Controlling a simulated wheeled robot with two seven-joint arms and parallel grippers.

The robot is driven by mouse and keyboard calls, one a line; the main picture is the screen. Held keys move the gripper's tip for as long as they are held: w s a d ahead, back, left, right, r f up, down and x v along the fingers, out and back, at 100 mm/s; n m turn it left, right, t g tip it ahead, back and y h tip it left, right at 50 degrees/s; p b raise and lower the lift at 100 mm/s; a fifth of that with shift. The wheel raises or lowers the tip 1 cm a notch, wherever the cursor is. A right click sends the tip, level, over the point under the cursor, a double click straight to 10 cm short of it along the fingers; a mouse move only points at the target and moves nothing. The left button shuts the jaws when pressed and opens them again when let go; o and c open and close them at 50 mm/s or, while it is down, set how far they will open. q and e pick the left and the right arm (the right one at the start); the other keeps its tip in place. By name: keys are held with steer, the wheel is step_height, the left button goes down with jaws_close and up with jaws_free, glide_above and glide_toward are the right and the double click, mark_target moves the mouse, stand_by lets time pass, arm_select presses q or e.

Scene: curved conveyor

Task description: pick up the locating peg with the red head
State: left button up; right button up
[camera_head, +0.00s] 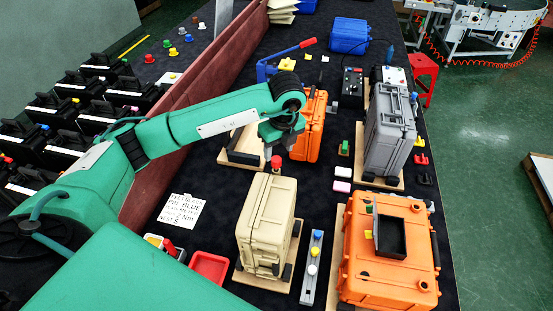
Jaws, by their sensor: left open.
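My left arm reaches in from the left over the table. Its gripper (281,146) is open and points down above the back end of the beige case (268,215). A small red-headed peg (276,160) shows just below the fingertips, at the back end of the case. I cannot tell whether the fingers are on either side of it or apart from it. Another red-topped piece (169,247) lies near the front left. Several coloured pegs stand at the back left, with a red one (149,58) among them. My right gripper is not in view.
An orange case (310,125) stands behind the gripper, and a grey case (389,135) to its right. A red tray (209,267) lies left of the beige case. A dark red divider (170,135) runs along the left.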

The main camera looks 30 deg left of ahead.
mark_target(276, 159)
arm_select(q)
steer(key=shift+s+a+f+p, duration=0.1)
steer(key=shift+f+p, duration=0.5)
steer(key=f, duration=0.1)
steer(key=f+p, duration=0.2)
steer(key=shift+a+f, duration=0.35)
steer(key=shift+f, duration=0.4)
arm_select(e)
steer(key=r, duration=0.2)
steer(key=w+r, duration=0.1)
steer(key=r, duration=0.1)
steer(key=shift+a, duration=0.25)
arm_select(q)
steer(key=shift+c, duration=0.4)
steer(key=c, duration=1)
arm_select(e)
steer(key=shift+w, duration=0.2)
